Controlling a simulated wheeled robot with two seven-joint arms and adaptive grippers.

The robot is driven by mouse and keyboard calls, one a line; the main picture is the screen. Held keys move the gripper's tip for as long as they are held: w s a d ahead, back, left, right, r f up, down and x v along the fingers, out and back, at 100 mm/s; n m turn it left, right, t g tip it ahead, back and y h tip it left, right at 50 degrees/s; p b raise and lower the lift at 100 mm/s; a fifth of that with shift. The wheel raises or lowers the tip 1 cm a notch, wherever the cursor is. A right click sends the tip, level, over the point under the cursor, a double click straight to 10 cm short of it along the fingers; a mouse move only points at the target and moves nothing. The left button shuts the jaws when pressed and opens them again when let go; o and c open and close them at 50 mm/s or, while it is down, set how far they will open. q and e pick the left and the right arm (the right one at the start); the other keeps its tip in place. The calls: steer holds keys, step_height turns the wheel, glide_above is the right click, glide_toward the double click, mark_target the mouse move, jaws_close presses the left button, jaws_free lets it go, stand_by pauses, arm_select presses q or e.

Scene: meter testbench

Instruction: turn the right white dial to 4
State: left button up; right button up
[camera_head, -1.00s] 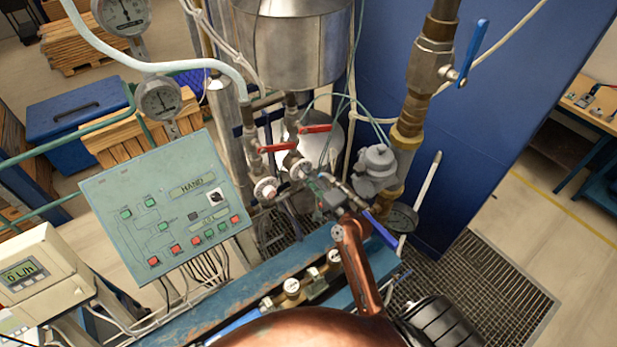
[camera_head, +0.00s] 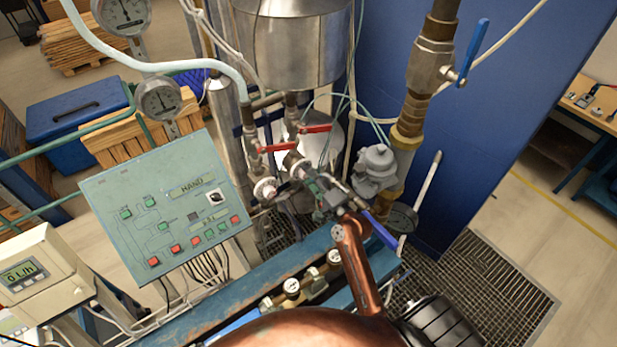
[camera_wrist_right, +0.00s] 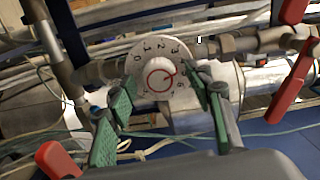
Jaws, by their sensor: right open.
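The right white dial (camera_wrist_right: 152,81) shows in the right wrist view as a round white disc with digits around its rim and a red ring and mark at its middle. In the head view the right dial (camera_head: 292,160) is partly hidden by my gripper. My right gripper (camera_wrist_right: 160,88) is open, its two green-padded fingers on either side of the dial's lower part. Whether they touch it I cannot tell. In the head view my right gripper (camera_head: 312,184) is at the dial. The left white dial (camera_head: 265,188) is free. My left gripper is not in view.
Red lever handles (camera_head: 314,128) sit on the pipes just above the dials. A green control panel (camera_head: 167,205) stands to the left, a grey valve body (camera_head: 376,168) to the right. A steel tank (camera_head: 293,45) is above. Thin cables run close to the gripper.

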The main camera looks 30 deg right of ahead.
steer(key=s+d, duration=0.1)
steer(key=s, duration=1.1)
